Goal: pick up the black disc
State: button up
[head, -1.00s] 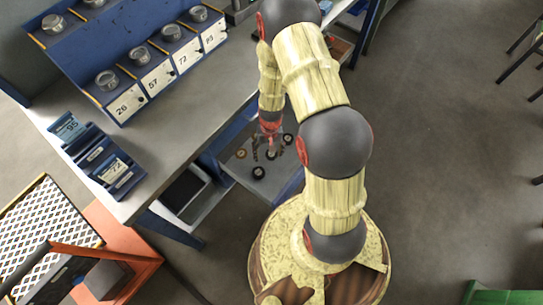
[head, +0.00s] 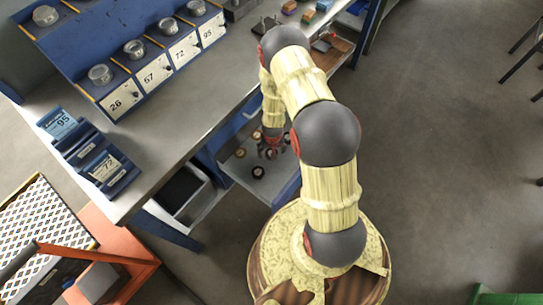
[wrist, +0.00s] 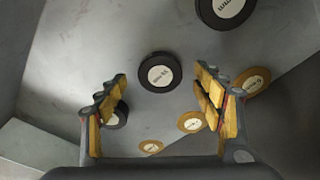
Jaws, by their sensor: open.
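Several small discs lie in an open grey drawer (head: 280,187) under the bench. In the wrist view, one black disc (wrist: 160,73) with a white label lies flat between and just beyond my fingertips. A second black disc (wrist: 226,9) is cut by the top edge, and a third black disc (wrist: 117,116) is partly behind the left finger. Gold discs lie at the right (wrist: 251,82) and lower middle (wrist: 191,122). My gripper (wrist: 160,80) is open and empty, pointing down into the drawer; it also shows in the head view (head: 270,150), small and partly blurred against the discs.
The grey bench top (head: 185,110) overhangs the drawer at the left. Drawer walls close in around my gripper. A second open bin (head: 180,190) sits left of the drawer. An orange stand (head: 125,250) is at lower left.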

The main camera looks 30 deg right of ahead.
jog(key=shift+w+f, duration=0.1)
jog(key=shift+f, duration=0.55)
jog(key=shift+r, duration=0.1)
jog(key=shift+c, duration=0.8)
jog(key=c, duration=1.4)
